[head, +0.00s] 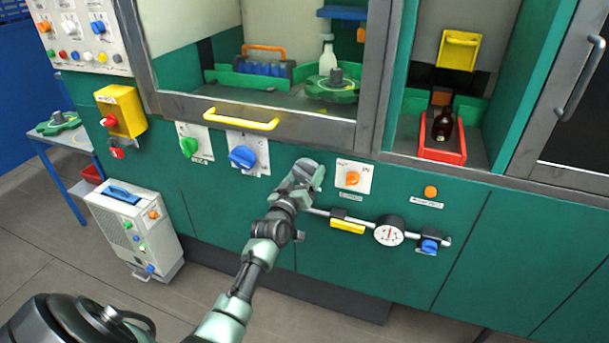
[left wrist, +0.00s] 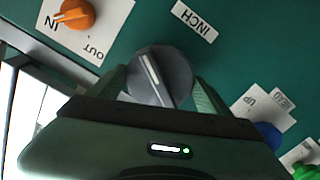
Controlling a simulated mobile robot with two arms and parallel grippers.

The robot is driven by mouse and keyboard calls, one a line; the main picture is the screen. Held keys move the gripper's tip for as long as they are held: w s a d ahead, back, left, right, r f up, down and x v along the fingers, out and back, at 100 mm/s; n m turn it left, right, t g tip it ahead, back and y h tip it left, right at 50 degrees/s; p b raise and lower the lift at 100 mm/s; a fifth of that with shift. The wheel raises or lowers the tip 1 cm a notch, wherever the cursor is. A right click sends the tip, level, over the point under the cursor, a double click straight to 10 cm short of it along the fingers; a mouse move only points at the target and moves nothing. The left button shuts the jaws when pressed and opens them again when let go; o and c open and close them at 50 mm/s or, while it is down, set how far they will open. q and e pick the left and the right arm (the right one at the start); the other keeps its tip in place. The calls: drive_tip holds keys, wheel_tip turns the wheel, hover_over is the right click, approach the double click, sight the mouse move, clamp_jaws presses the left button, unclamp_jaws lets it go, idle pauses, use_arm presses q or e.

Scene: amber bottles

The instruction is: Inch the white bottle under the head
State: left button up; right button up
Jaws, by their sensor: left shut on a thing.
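The white bottle (head: 328,57) stands upright behind the front window, by a green star-shaped wheel (head: 333,86) with a grey hub. A blue part (head: 342,13) is above it; I cannot tell whether the bottle is directly below. My left gripper (head: 302,182) is at the green front panel below the window. In the left wrist view, its fingers (left wrist: 163,92) are shut on a grey knob (left wrist: 158,72) with a white pointer line. A label reading INCH (left wrist: 194,22) is beside the knob. My right gripper is in neither view.
An orange knob (head: 352,178) marked IN and OUT is right of the gripper. A blue knob (head: 242,157) and green knob (head: 189,147) are left. A bar with a gauge (head: 389,233) runs below. A brown bottle (head: 442,124) stands in a red tray (head: 457,157).

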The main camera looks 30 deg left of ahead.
use_arm(q)
drive_tip(key=o, duration=1.4)
drive_tip(key=shift+c, duration=0.2)
drive_tip(key=v, duration=0.7)
drive_tip(key=shift+s, duration=0.35)
drive_tip(key=shift+f, duration=0.1)
